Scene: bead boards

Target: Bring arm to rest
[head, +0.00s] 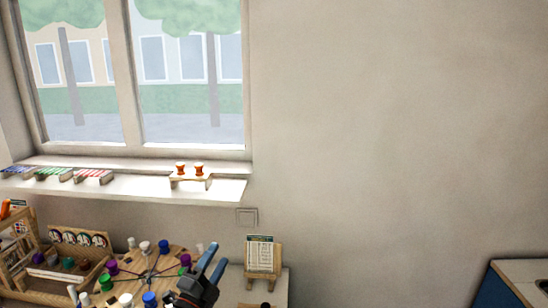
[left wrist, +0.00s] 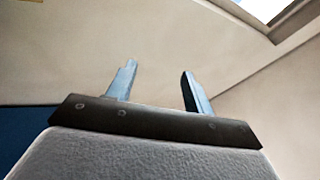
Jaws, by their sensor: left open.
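My left gripper (head: 207,264) is at the bottom of the head view, raised in front of the right side of a round wooden bead board (head: 168,264). Its two blue fingers point up and stand apart, with nothing between them. In the left wrist view the same gripper (left wrist: 157,82) shows both blue fingers spread and empty against a plain wall. My right gripper is in neither view.
Beads in several colours, such as a purple one (head: 185,260), stand on the board. A wooden crate (head: 75,279) is at the left, and a card on a stand (head: 261,262) at the right. A windowsill (head: 130,188) runs above. A blue cabinet (head: 497,290) stands far right.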

